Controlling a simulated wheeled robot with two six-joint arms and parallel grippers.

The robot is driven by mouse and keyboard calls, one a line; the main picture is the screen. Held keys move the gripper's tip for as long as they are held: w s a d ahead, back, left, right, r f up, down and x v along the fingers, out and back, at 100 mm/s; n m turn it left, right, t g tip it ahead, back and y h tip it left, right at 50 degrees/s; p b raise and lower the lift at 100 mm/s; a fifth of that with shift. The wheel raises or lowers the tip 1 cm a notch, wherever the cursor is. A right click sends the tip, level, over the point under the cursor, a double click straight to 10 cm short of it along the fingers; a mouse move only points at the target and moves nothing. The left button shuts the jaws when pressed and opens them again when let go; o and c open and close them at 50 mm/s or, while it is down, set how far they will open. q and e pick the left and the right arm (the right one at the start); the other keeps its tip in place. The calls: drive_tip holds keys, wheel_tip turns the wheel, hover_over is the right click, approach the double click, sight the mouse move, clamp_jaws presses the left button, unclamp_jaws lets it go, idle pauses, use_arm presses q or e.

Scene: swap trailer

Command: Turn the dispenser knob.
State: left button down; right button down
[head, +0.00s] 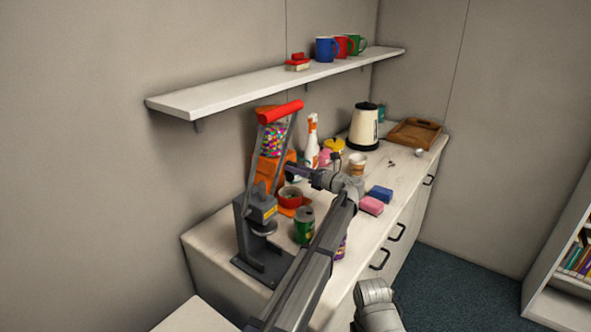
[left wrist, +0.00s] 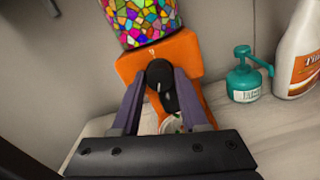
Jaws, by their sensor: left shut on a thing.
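The dispenser stands on the counter against the wall, with an orange body (head: 268,177) and a clear part full of many-coloured sweets (head: 273,140). In the left wrist view its orange front (left wrist: 188,52) faces me, with a black knob (left wrist: 159,73) in the middle. My left gripper (head: 289,168) reaches in at the dispenser's front. In the left wrist view its two fingers (left wrist: 160,88) are on either side of the knob, shut on it. My right gripper is not in view.
A grey press with a red handle (head: 281,111) stands close in front of the dispenser. A green can (head: 304,226), a white bottle (head: 312,145), a paper cup (head: 357,165) and sponges (head: 371,205) surround my left arm. A shelf (head: 240,92) hangs above.

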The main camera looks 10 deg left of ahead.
use_arm(q)
drive_tip(key=shift+m, duration=1.8)
drive_tip(key=shift+c, duration=2.2)
unclamp_jaws()
drive_tip(key=v, duration=0.8)
